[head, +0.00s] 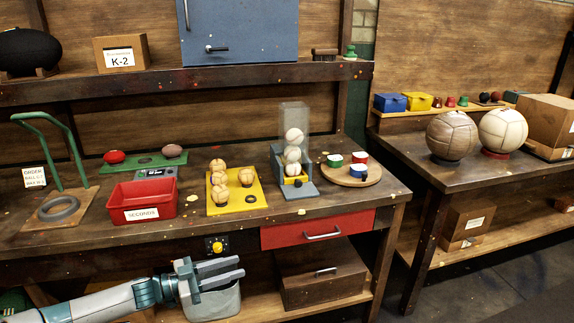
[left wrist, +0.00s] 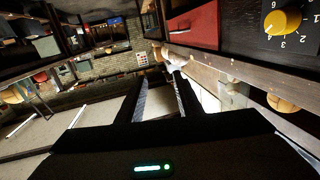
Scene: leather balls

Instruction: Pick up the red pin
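No thing is clearly a red pin. Small red knob-like pieces (head: 436,102) stand on the low ledge at the back of the right bench in the head view, with a green one (head: 463,101) beside them; they are too small to identify surely. My left gripper (head: 240,267) is in front of the left bench, below its top, over a grey bin (head: 212,302). Its two fingers point right and are apart, with nothing between them. The left wrist view also shows the spread fingers (left wrist: 160,88). My right gripper is not in view.
The left bench carries a red bin (head: 142,214), a yellow ball tray (head: 237,205), a clear ball dispenser (head: 293,150) and a round board (head: 352,182). A red drawer (head: 275,236) is near my gripper. Two large balls stand on the right bench (head: 455,178).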

